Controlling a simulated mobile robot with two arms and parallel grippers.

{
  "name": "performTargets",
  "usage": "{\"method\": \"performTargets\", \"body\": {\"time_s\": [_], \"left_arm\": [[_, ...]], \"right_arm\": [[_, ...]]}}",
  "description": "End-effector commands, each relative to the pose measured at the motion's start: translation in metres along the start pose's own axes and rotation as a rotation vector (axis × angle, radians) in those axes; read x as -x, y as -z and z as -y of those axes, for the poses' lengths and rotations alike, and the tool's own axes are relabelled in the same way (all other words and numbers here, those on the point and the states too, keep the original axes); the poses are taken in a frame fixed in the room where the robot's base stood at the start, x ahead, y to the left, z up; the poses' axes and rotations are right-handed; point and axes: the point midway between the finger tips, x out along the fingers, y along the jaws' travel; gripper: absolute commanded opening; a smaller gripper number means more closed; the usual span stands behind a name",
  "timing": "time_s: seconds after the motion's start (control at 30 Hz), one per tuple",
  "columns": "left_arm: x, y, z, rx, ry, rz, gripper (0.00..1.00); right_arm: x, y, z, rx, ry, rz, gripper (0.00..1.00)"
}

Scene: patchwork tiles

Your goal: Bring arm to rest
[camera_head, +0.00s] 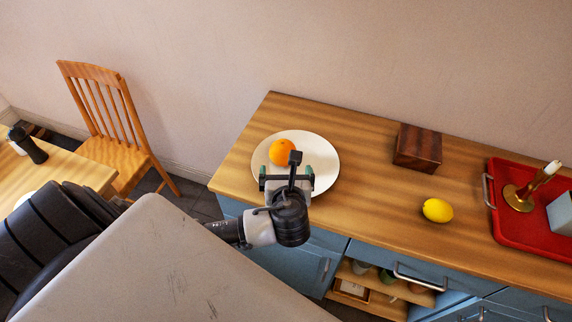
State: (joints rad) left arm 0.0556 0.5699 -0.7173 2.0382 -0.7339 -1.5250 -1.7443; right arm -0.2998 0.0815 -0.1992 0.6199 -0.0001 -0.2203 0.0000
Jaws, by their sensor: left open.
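My left gripper (287,175) is open over the near part of a white plate (322,160) on the wooden counter. An orange (281,152) rests on the plate, just beyond the gripper and partly overlapped by it in the picture. The gripper does not appear to hold the orange, though whether they touch cannot be told. My left arm reaches in from the lower left, partly hidden behind a large pale panel. My right gripper is not in view.
On the counter (350,215) are a lemon (437,210), a dark wooden block (418,147) and a red tray (509,229) with a brass candlestick (520,197). A wooden chair (127,158) and table (62,172) stand at left. Blue cabinets are below the counter.

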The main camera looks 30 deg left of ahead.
Motion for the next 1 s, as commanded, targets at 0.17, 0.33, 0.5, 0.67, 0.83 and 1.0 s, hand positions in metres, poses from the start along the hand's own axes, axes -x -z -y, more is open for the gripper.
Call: {"method": "performTargets", "body": {"time_s": [0.17,0.33,0.5,0.67,0.83,1.0], "left_arm": [[0.0,0.0,0.0,0.0,0.0,0.0,1.0],[0.0,0.0,0.0,0.0,0.0,0.0,1.0],[0.006,0.007,0.0,0.095,0.0,-0.05,1.0],[0.032,0.036,-0.006,0.512,-0.046,-0.26,1.0],[0.073,0.069,-0.021,1.131,-0.245,-0.526,1.0],[0.106,0.085,-0.036,1.602,-0.501,-0.669,1.0]], "right_arm": [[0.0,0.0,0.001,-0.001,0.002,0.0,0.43],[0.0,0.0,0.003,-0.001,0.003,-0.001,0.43],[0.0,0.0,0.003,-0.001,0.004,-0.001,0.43],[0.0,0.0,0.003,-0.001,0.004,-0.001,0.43],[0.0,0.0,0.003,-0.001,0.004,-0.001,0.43],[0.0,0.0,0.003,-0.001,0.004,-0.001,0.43]]}}
